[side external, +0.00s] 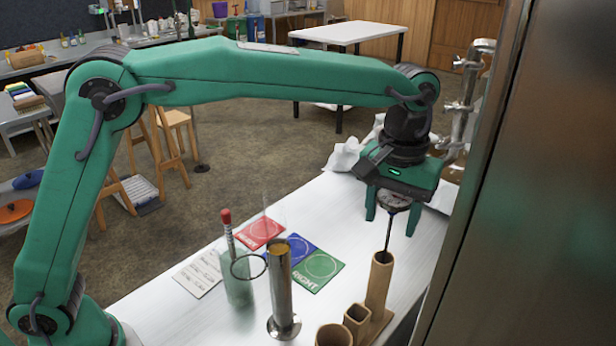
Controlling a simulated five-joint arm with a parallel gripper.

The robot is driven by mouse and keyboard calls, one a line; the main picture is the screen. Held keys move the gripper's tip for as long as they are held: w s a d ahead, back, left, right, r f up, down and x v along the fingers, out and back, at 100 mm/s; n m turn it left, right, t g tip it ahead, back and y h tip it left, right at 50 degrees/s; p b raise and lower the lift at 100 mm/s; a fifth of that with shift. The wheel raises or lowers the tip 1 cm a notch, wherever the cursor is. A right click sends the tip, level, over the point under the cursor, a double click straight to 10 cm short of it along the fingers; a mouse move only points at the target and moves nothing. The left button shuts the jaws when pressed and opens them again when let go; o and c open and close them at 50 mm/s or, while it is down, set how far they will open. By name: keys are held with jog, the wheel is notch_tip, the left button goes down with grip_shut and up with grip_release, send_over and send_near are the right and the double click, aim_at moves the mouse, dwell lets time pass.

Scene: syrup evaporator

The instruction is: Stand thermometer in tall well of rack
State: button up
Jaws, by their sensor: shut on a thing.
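My gripper (392,213) is at the right, pointing down over the rack. It is shut on the thermometer (396,201), which has a round dial head and a thin dark stem. The stem hangs nearly upright, leaning slightly. Its lower end meets the mouth of the tall well (377,288) of the brown rack; I cannot tell how far inside the tip is, as the well's wall hides it. A square well (357,319) and a wide round well (333,336) stand in front, partly cut off by the picture's bottom edge.
A metal cylinder (281,295) with amber liquid stands left of the rack. A glass jar (238,287) holds a red-topped stick. Red (260,232), blue (300,247) and green (320,268) mats and a written card (199,274) lie behind. A large steel panel (515,200) bounds the right.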

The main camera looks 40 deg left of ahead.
aim_at(388, 233)
jog(key=shift+f, duration=5.7)
jog(key=o, duration=0.9)
jog(key=shift+o, duration=0.2)
jog(key=o, duration=0.5)
jog(key=shift+r, duration=0.1)
jog(key=shift+r, duration=3.6)
